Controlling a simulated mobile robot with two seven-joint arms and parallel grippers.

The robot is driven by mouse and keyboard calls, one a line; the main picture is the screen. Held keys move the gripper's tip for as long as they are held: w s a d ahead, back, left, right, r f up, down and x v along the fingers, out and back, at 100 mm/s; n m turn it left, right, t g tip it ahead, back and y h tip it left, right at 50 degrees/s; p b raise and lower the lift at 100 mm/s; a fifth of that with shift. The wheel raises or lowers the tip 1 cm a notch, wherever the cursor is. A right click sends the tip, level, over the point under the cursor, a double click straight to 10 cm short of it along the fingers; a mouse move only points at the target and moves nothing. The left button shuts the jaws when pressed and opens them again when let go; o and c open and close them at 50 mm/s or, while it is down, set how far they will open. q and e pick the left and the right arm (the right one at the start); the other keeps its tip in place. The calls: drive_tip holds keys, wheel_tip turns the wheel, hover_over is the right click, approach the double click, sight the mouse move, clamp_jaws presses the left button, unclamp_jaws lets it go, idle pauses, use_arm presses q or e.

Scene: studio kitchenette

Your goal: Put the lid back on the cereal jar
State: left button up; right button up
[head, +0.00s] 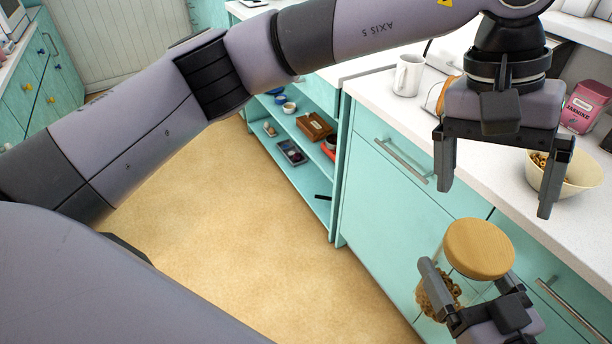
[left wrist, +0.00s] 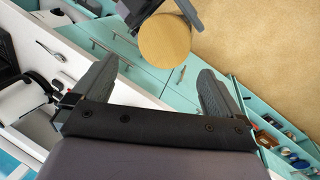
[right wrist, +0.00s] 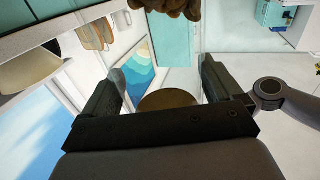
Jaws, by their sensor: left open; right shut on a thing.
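The cereal jar (head: 437,297) is clear glass with brown cereal at its bottom, held in the air in front of the counter. The round wooden lid (head: 480,248) covers its top; I cannot tell whether it is fully seated. The lid also shows in the left wrist view (left wrist: 165,40) and, partly hidden, in the right wrist view (right wrist: 168,99). My right gripper (head: 468,283) is shut on the jar just below the lid. My left gripper (head: 497,200) is open and empty, pointing down above the lid and apart from it.
The white counter (head: 385,90) carries a white mug (head: 408,75), a cream bowl of cereal (head: 562,178) close to my left gripper, and a pink tin (head: 587,107). Teal cabinets (head: 395,190) stand below. Open shelves (head: 300,165) hold small items. The floor (head: 230,210) is clear.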

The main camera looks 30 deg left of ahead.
use_arm(q)
drive_tip(key=w+a+f+n+g+h, duration=0.1)
drive_tip(key=w+a+f+n+h, duration=0.3)
drive_tip(key=f, duration=0.4)
drive_tip(key=w+a+f+n+h, duration=0.1)
drive_tip(key=a+f+n+h, duration=0.1)
drive_tip(key=a+f+n, duration=0.45)
drive_tip(key=s+a+f+m+t+y, duration=0.3)
drive_tip(key=s+a+f+m+t, duration=0.2)
drive_tip(key=s+f, duration=0.3)
drive_tip(key=s+a+f+m+t+y, duration=0.4)
drive_tip(key=s+a+f+t, duration=0.3)
drive_tip(key=f, duration=0.9)
drive_tip(key=shift+s+a+f+m, duration=0.3)
drive_tip(key=shift+s+a+m, duration=0.25)
drive_tip(key=shift+s, duration=0.25)
